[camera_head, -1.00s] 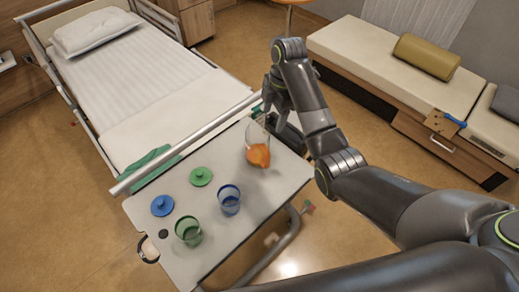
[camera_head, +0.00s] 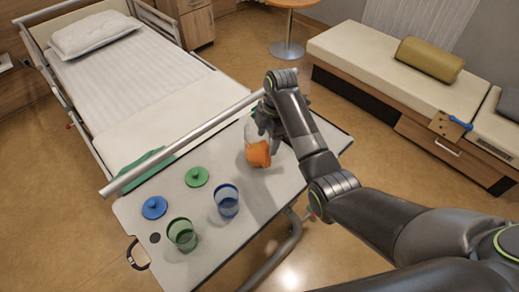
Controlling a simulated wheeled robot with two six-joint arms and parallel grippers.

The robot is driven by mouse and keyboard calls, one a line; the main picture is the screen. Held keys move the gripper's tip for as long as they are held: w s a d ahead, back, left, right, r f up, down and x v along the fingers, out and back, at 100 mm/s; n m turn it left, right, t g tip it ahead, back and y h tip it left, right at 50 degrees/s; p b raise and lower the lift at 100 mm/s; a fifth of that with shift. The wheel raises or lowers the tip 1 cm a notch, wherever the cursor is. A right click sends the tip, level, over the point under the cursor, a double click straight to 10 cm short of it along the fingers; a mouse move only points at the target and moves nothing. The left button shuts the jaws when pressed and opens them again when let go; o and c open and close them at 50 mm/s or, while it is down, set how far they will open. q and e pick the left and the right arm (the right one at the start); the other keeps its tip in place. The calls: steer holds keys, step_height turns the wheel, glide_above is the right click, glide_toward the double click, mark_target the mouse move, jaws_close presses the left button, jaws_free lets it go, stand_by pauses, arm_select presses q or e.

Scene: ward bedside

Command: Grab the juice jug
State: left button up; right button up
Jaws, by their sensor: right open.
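The juice jug (camera_head: 258,153) is a clear jug with orange juice at its bottom, standing on the far right part of the overbed table (camera_head: 205,229). My right gripper (camera_head: 268,128) is open and sits right at the jug's upper part, on its far right side. The gripper and wrist hide part of the jug, and I cannot tell whether the fingers touch it. My left gripper is not in view.
A blue cup (camera_head: 227,201) and a green cup (camera_head: 182,235) stand left of the jug, with a green lid (camera_head: 196,177) and a blue lid (camera_head: 154,207). The bed (camera_head: 130,80) with its side rail lies behind. A bench (camera_head: 390,80) stands at right.

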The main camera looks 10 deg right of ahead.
mark_target(267, 145)
steer(key=f, duration=0.1)
steer(key=f+p, duration=0.1)
steer(key=s+f, duration=0.1)
steer(key=f, duration=0.1)
steer(key=shift+a+p, duration=0.25)
steer(key=shift+p, duration=0.1)
steer(key=shift+a+f, duration=0.1)
steer(key=shift+f, duration=0.55)
steer(key=c, duration=1.1)
steer(key=shift+c, duration=0.7)
steer(key=shift+r, duration=0.15)
